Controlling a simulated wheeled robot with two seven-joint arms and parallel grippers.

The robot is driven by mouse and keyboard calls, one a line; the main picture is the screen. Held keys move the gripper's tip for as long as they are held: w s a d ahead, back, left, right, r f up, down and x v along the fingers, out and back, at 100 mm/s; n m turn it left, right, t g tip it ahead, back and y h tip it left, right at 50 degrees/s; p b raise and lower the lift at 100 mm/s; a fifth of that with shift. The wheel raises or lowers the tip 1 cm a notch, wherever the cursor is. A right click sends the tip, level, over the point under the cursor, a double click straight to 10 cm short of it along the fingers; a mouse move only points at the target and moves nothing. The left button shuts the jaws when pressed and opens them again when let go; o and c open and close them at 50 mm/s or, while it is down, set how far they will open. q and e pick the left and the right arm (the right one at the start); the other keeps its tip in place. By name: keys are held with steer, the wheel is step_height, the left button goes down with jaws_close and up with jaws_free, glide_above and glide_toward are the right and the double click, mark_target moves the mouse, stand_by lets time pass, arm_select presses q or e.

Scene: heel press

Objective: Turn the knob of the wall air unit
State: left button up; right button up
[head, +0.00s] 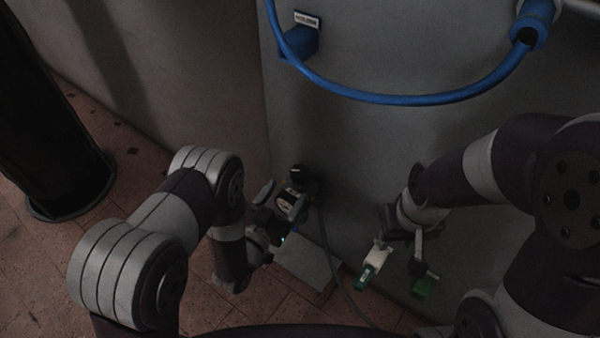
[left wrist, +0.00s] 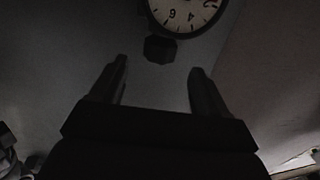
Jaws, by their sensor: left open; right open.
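A wall air unit shows as a small black part (head: 303,178) low on the grey wall in the head view, partly covered by my left gripper (head: 281,200). In the left wrist view, a round white dial with dark numerals (left wrist: 183,14) is cut by the top edge. A black faceted knob (left wrist: 160,48) is just below it. My left gripper (left wrist: 158,66) is open, its two fingers on either side of the knob in the picture. A gap to the knob seems to remain; contact cannot be told. My right gripper (head: 395,281), with green fingertips, is open and empty, lower right.
A thin grey hose (head: 336,262) hangs below the unit. A dark column (head: 45,150) stands on the tiled floor at left.

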mark_target(295, 180)
arm_select(q)
steer(key=b+x, duration=0.2)
steer(key=x, duration=0.5)
steer(key=shift+w+d, duration=0.25)
steer(key=shift+w, duration=0.2)
steer(key=shift+r, duration=0.1)
steer(key=c, duration=0.9)
